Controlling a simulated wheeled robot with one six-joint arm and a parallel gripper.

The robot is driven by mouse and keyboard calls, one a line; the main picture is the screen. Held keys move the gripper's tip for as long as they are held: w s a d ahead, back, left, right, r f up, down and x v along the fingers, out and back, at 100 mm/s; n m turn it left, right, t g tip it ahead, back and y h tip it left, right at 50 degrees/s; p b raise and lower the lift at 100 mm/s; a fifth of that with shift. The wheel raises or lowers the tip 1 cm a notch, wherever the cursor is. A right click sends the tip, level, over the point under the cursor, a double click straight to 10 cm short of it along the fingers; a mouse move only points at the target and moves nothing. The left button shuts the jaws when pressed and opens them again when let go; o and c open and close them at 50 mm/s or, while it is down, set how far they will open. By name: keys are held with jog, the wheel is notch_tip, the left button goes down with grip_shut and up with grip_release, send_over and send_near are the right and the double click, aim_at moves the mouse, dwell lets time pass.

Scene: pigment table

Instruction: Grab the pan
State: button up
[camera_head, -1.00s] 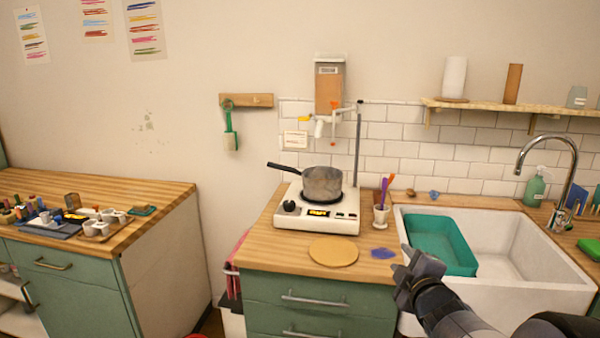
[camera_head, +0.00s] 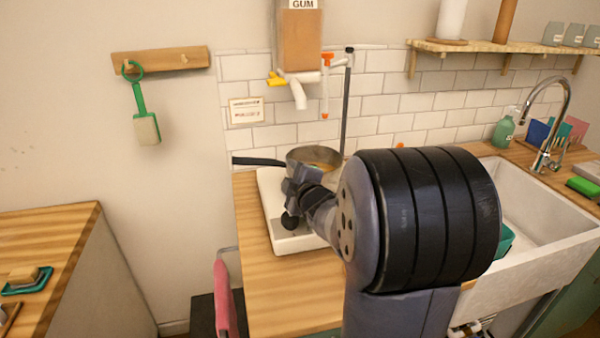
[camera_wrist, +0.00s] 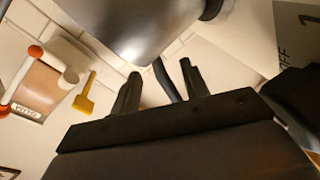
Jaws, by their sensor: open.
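The grey metal pan (camera_head: 313,156) sits on the white hot plate (camera_head: 272,212), with something yellowish-brown inside. Its dark handle (camera_head: 257,161) points left. My gripper (camera_head: 296,180) is at the pan's near left side, by the root of the handle, and hides part of the pan and hot plate. In the wrist view the pan's shiny side (camera_wrist: 135,25) fills the top. The dark handle (camera_wrist: 167,82) shows between the two open fingers of my gripper (camera_wrist: 160,85). I cannot tell whether a finger touches it.
A gum dispenser (camera_head: 301,40) with a spout hangs above and behind the pan. The white sink (camera_head: 540,215) is to the right. A green-handled tool (camera_head: 142,108) hangs on the wall at left. Wooden counter (camera_head: 275,285) is clear in front of the hot plate.

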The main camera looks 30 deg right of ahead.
aim_at(285, 166)
jog(key=shift+w+d+f+p, duration=0.1)
jog(key=shift+w+d+p, duration=0.1)
jog(key=shift+w, duration=0.9)
jog(key=shift+w+d+p, duration=0.2)
jog(key=shift+w, duration=0.9)
jog(key=shift+f, duration=0.1)
grip_shut()
